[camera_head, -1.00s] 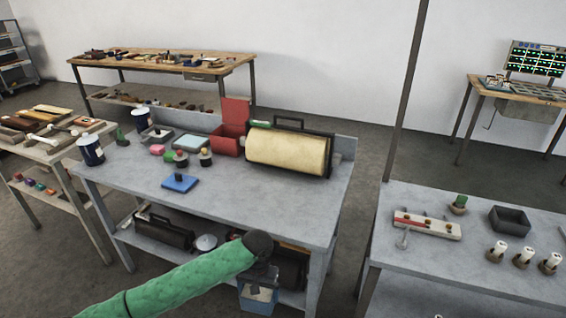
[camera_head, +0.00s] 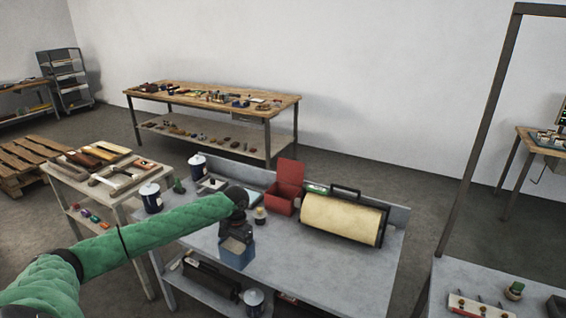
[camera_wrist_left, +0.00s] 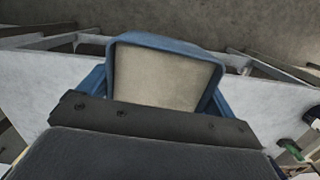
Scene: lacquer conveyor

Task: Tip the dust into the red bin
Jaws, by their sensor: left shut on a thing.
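My left gripper (camera_head: 237,234) is shut on a blue dust box (camera_head: 236,254) and holds it over the front part of the grey bench. In the left wrist view the blue box (camera_wrist_left: 215,52) is seen close up, with a pale beige surface, apparently dust (camera_wrist_left: 160,78), inside its rim. The red bin (camera_head: 280,205) stands at the back of the bench, right of and beyond my left gripper, with a red panel upright behind its opening. The bin and box are apart. My right gripper is in neither view.
A cream roller (camera_head: 341,218) in a dark frame stands right of the bin. The bench front right (camera_head: 335,275) is clear.

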